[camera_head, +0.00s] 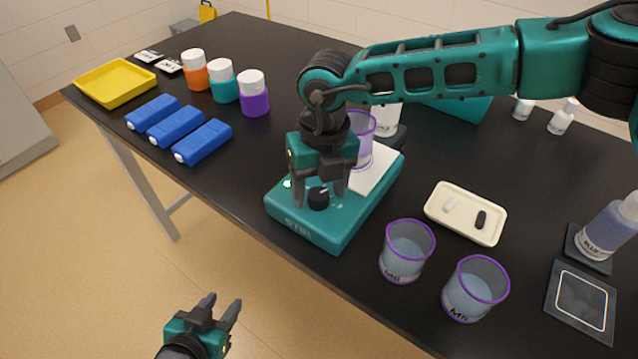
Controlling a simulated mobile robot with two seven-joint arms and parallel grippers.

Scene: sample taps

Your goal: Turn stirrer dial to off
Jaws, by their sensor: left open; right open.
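The teal stirrer (338,226) stands on the black table near its front edge, with a white top plate and a green light on its front left. Its black dial (318,199) is on the front panel. My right gripper (319,200) reaches down over the stirrer, open, with one finger on either side of the dial; whether the fingers touch it I cannot tell. A purple-rimmed beaker (361,150) stands on the plate, partly hidden behind my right gripper. My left gripper (226,304) is open and empty, low in front of the table over the floor.
Two purple-rimmed beakers (407,252) (475,290) stand right of the stirrer, near a cream tray (487,238) with two small bars. Blue boxes (203,142), coloured-label bottles (254,98) and a yellow tray (115,85) are at left. A blue-liquid bottle (607,228) is at right.

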